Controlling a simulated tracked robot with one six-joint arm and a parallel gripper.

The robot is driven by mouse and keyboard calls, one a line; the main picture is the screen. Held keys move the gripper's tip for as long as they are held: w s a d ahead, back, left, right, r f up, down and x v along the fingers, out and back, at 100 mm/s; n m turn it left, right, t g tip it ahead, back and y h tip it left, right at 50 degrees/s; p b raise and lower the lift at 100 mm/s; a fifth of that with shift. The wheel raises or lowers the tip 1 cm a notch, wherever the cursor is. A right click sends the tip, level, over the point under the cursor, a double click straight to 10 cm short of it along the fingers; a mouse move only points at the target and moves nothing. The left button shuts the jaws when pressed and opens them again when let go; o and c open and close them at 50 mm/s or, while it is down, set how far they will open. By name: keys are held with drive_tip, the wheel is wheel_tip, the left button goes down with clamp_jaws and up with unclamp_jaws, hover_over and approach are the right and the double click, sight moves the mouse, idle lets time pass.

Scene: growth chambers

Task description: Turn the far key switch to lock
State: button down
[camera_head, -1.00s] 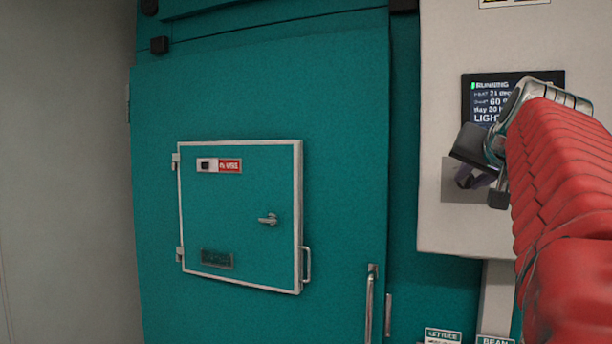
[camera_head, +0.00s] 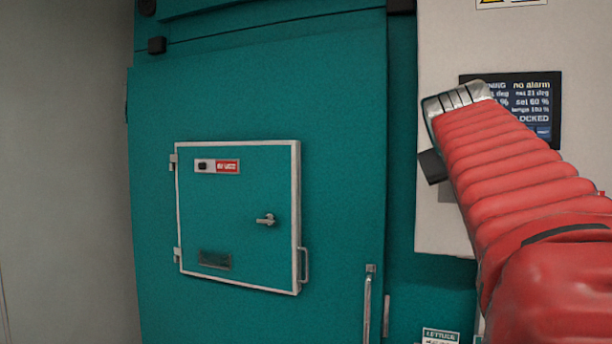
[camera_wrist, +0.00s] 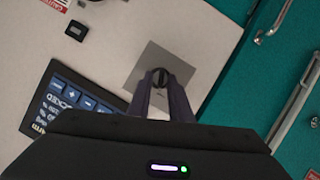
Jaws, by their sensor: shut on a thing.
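The key switch (camera_wrist: 160,73) is a small dark round knob on a square grey plate (camera_wrist: 138,70) in the wrist view. My gripper (camera_wrist: 161,82) has its two purple-grey fingers closed on the knob, one at each side. The knob's exact angle is hard to read between the fingers. In the body view my red arm hides the switch and the fingers; only a corner of the dark gripper body shows at its left. The control display (camera_head: 530,105) is partly covered by my arm, and its lowest visible line ends in "OCKED".
The pale control box (camera_head: 440,60) carries the display and the plate. A teal chamber door (camera_head: 340,110) with a small white-framed hatch (camera_head: 240,240) and an upright handle (camera_head: 368,305) stands to its left. A small dark part (camera_wrist: 75,31) sits on the box near the display.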

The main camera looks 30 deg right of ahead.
drive_tip(key=shift+w+a+n, duration=0.1)
drive_tip(key=shift+a+n, duration=0.05)
drive_tip(key=shift+n, duration=0.25)
drive_tip(key=shift+f, duration=0.1)
drive_tip(key=c, duration=1.9)
unclamp_jaws()
drive_tip(key=shift+c, duration=0.2)
drive_tip(key=shift+g+h, duration=0.3)
drive_tip(key=shift+a, duration=0.1)
drive_tip(key=v, duration=1.3)
drive_tip(key=shift+s+a, duration=0.2)
drive_tip(key=shift+s, duration=0.05)
